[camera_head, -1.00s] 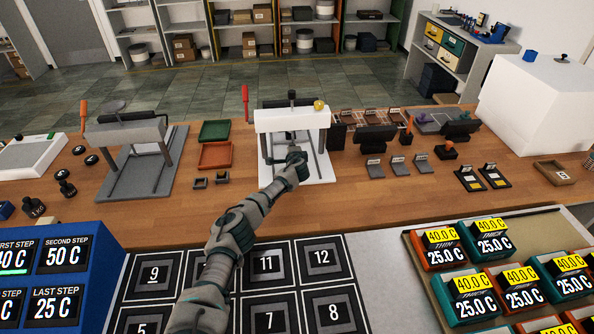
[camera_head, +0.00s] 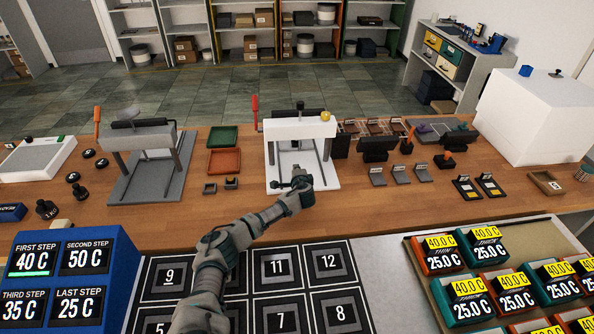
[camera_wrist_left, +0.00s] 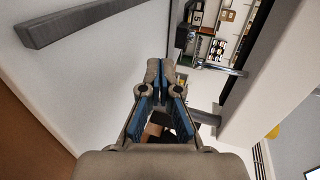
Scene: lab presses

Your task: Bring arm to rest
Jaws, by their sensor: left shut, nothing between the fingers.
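My left arm reaches from the bottom of the head view toward the white press (camera_head: 301,126) on the wooden bench. My left gripper (camera_head: 289,186) is at the front of this press, over or near its white base. In the left wrist view its blue-padded fingers (camera_wrist_left: 164,70) meet at the tips, shut and empty. White press surfaces and a metal post show around them there. The press has a red handle (camera_head: 255,112) and a yellow knob on top. My right gripper is not in view.
A grey press (camera_head: 140,150) stands left, with green (camera_head: 222,137) and orange trays between the presses. Small dark displays (camera_head: 378,149) and a white box (camera_head: 535,115) stand right. In front are a numbered grid mat (camera_head: 262,290), a blue step panel (camera_head: 70,235) and several temperature blocks (camera_head: 443,254).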

